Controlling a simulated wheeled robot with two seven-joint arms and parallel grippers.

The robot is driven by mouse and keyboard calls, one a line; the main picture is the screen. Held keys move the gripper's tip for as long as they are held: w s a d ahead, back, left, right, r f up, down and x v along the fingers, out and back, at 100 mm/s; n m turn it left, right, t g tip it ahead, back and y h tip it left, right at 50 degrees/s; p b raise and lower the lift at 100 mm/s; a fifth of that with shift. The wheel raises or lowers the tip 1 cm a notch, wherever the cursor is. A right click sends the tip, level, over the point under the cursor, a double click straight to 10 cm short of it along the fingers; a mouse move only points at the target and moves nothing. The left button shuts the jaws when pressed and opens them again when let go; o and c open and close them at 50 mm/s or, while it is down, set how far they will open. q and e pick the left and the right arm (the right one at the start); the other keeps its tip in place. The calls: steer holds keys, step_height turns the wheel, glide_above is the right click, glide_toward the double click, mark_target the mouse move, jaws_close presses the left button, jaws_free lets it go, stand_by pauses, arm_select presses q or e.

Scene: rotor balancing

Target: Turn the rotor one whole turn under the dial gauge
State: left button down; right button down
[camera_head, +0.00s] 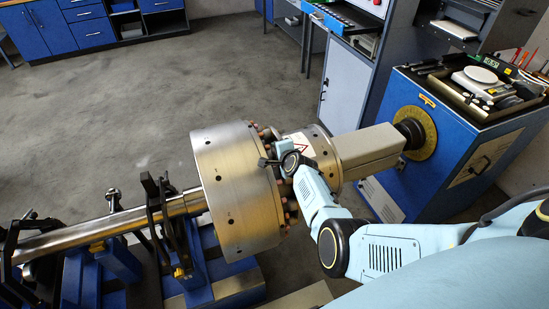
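The rotor is a large metal drum (238,195) on a long shaft (100,228), with a ring of copper-coloured bolts on its right face. A flanged hub (322,150) and a beige block join it to the blue drive cabinet. My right arm comes in from the lower right. Its gripper (266,162) is at the rim of the bolted face, beside or touching it. The fingers are small and dark, and the wrist partly hides them, so their opening is unclear. I cannot make out a dial gauge for certain. My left gripper is not in view.
Blue stands with black upright arms (160,215) bear the shaft at lower left. The blue drive cabinet (450,165) carries a black tray with a scale (482,80). A grey cabinet (345,85) stands behind. The floor (120,110) at upper left is clear.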

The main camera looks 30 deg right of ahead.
steer(key=shift+s+a+f, duration=0.1)
steer(key=shift+s+f, duration=0.5)
steer(key=shift+f, duration=0.05)
steer(key=c, duration=1)
jaws_free()
steer(key=shift+o, duration=0.2)
steer(key=shift+s, duration=0.1)
steer(key=shift+s+r+p, duration=0.35)
steer(key=shift+s+p, duration=0.05)
steer(key=shift+p, duration=0.25)
steer(key=r+p+v, duration=0.1)
steer(key=p+v, duration=0.2)
steer(key=v, duration=0.9)
steer(key=shift+w+r, duration=0.25)
steer(key=shift+w, duration=0.1)
